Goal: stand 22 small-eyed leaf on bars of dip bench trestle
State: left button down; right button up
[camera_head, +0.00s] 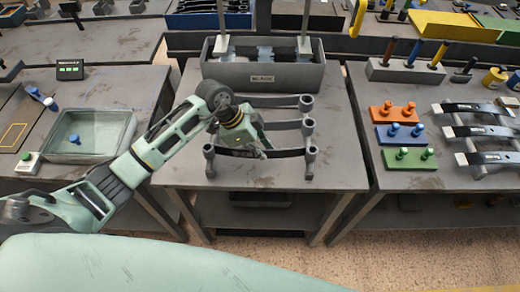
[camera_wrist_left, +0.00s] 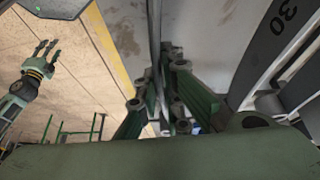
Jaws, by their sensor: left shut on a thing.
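My left gripper (camera_head: 254,142) is over the dip bench trestle (camera_head: 311,156), a dark frame with upright posts and cross bars. In the left wrist view its fingers (camera_wrist_left: 165,98) are closed on a thin dark strip seen edge-on, apparently a leaf (camera_wrist_left: 155,40). In the head view, a dark curved band (camera_head: 285,153) lies along the trestle's front, just below the gripper; I cannot tell if it is the held leaf. Its number and eyes are not readable. A wide dark leaf marked 30 (camera_wrist_left: 270,45) shows beside the gripper. My right gripper (camera_wrist_left: 42,62) has its fingers spread, apparently empty.
A grey trough (camera_head: 262,78) stands behind the trestle. A shallow tray (camera_head: 90,133) is on the left bench. Several leaves (camera_head: 490,157) lie on a rack on the right bench, beside orange, blue and green blocks (camera_head: 393,133). The centre bench front is clear.

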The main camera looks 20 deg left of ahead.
pick_arm(q)
jog(key=shift+w+f, duration=0.1)
jog(key=shift+f, duration=0.2)
dwell(0.4)
jog(key=c, duration=1.8)
grip_release()
jog(key=shift+c, duration=0.2)
jog(key=shift+o, duration=0.4)
jog(key=shift+s+f, duration=0.25)
jog(key=o, duration=0.4)
jog(key=shift+r, duration=0.1)
jog(key=shift+w+r, duration=0.1)
notch_tip(320, 180, up, 2)
jog(key=shift+r+p, duration=0.1)
jog(key=shift+p, duration=0.85)
notch_tip(320, 180, up, 5)
jog(key=p, duration=0.5)
